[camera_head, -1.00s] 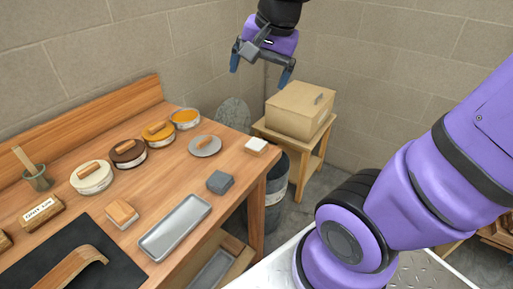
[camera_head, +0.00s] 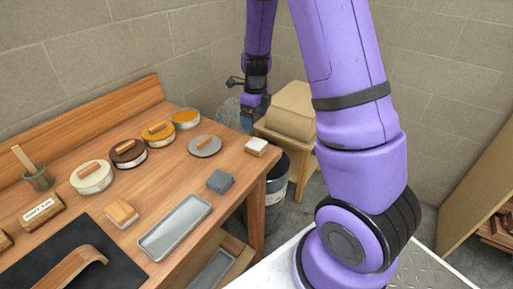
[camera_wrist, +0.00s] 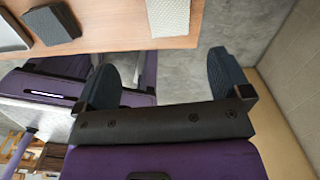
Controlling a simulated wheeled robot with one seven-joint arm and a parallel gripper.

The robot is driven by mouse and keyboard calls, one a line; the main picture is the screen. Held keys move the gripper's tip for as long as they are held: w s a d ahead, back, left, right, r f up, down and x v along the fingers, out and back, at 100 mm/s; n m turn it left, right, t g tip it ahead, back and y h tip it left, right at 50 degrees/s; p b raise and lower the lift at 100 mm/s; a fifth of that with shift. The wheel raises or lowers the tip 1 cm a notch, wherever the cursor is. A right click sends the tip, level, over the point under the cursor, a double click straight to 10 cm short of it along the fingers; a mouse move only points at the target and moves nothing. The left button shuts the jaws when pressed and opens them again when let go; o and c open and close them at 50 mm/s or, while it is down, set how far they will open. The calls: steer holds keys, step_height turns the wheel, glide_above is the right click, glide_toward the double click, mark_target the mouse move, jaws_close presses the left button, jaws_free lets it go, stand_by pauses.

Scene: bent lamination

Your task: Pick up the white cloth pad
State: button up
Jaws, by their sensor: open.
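The white cloth pad (camera_head: 256,146) is a small white-topped block with a wooden-coloured side. It lies on the workbench near its far right corner. It also shows in the wrist view (camera_wrist: 168,17) at the top edge, partly cut off. My gripper (camera_head: 254,114) is beyond the pad in the head view, above and slightly left of it in the picture, pointing down. In the wrist view my gripper (camera_wrist: 166,66) has its two dark fingers wide apart, with nothing between them. The pad lies ahead of the fingers, apart from them.
The workbench (camera_head: 165,205) holds a dark grey block (camera_head: 220,181), a metal tray (camera_head: 175,228), a grey disc (camera_head: 205,146) and several round tins. A bin (camera_head: 277,180) stands beside the bench. A cardboard box (camera_head: 291,110) sits on a stand behind my arm. Open floor lies below the gripper.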

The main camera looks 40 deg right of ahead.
mark_target(257, 143)
steer(key=shift+m, duration=0.7)
steer(key=f, duration=0.8)
steer(key=d+f, duration=0.1)
steer(key=f, duration=0.4)
steer(key=shift+w, duration=0.2)
steer(key=c, duration=1.1)
steer(key=shift+o, duration=0.2)
steer(key=shift+d+r, duration=0.1)
steer(key=shift+r, duration=0.1)
